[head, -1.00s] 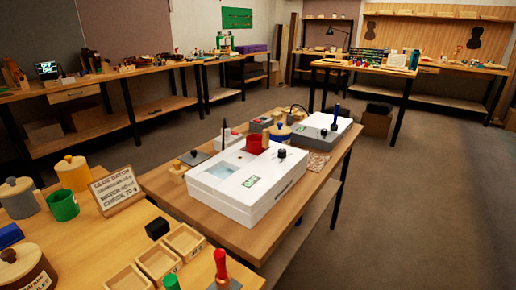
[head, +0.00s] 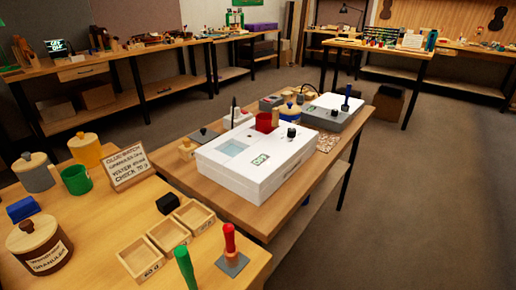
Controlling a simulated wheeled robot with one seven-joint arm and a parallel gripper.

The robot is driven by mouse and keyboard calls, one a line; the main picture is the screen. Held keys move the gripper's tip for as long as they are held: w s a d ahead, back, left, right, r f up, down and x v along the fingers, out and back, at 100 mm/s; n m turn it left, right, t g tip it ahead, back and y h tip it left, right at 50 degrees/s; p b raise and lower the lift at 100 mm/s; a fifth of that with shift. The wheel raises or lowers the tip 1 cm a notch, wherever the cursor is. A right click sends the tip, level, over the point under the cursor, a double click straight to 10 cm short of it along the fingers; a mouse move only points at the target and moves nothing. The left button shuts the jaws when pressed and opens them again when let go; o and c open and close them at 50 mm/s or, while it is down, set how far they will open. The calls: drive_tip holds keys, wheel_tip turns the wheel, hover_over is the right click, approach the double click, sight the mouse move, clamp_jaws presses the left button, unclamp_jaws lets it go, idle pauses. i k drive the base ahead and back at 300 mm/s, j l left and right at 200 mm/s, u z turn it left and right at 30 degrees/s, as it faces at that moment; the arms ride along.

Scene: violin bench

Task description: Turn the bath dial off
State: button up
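The bath looks to be the large white box (head: 240,178) on the middle wooden bench, with a pale blue window (head: 233,149) in its top. A black dial (head: 291,132) stands on its top at the far right corner. A small green-lettered display (head: 261,159) on the top seems to read "OFF", but it is too small to be sure. My gripper is not in view, and nothing touches the dial.
Behind the bath is a second grey-and-white device (head: 335,106) with a black knob and a blue-handled tool. The near-left bench holds jars, a sign (head: 125,168), small wooden trays (head: 194,216) and a red-handled tool (head: 230,240). Open floor (head: 420,200) lies to the right.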

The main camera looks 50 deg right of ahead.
sight(291, 131)
drive_tip(key=j, duration=0.35)
drive_tip(key=i+j, duration=0.15)
drive_tip(key=j, duration=0.15)
drive_tip(key=j+z, duration=0.1)
drive_tip(key=z, duration=0.7)
drive_tip(key=j+z, duration=0.15)
drive_tip(key=z, duration=0.65)
drive_tip(key=k+j, duration=0.05)
